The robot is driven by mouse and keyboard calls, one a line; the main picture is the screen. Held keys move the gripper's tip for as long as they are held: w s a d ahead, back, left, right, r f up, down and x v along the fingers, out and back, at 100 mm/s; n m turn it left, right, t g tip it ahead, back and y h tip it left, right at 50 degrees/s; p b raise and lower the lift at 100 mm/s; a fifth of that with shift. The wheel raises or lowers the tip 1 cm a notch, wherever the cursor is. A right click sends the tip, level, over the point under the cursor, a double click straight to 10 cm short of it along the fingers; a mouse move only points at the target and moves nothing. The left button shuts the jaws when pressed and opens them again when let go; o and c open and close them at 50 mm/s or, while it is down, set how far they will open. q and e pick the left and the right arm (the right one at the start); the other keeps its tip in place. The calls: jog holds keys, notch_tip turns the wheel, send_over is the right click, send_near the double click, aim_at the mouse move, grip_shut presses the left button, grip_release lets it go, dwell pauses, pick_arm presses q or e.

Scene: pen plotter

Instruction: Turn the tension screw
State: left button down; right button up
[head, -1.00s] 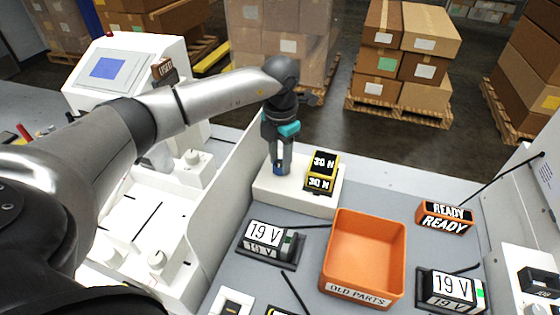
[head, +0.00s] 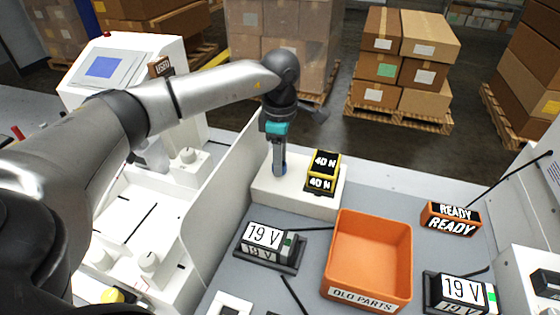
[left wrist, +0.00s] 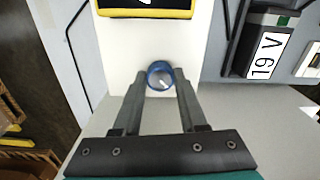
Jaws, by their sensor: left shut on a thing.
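The tension screw (left wrist: 160,76) is a round knob with a blue rim on a white block (head: 318,204). In the head view only a blue edge of it shows at my left fingertips. My left gripper (head: 280,168) points down from above and is shut on the screw; in the left wrist view its two fingers (left wrist: 160,84) lie on either side of the knob. A yellow and black display (head: 322,174) on the same block, right of the screw, reads 40 N. My right gripper is not in view.
An orange OLD PARTS bin (head: 368,258) stands in front of the block. A 19 V unit (head: 270,247) sits left of it, another (head: 460,292) right. An orange READY sign (head: 451,219) is at the right. A pale upright panel (head: 222,170) stands close left of my gripper.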

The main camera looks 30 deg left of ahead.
pick_arm(q)
jog(key=shift+m+b, duration=0.3)
jog(key=shift+m, duration=1)
jog(key=shift+c, duration=2.2)
grip_release()
jog(key=shift+r, duration=0.1)
notch_tip(320, 180, up, 15)
jog(key=shift+p, duration=0.3)
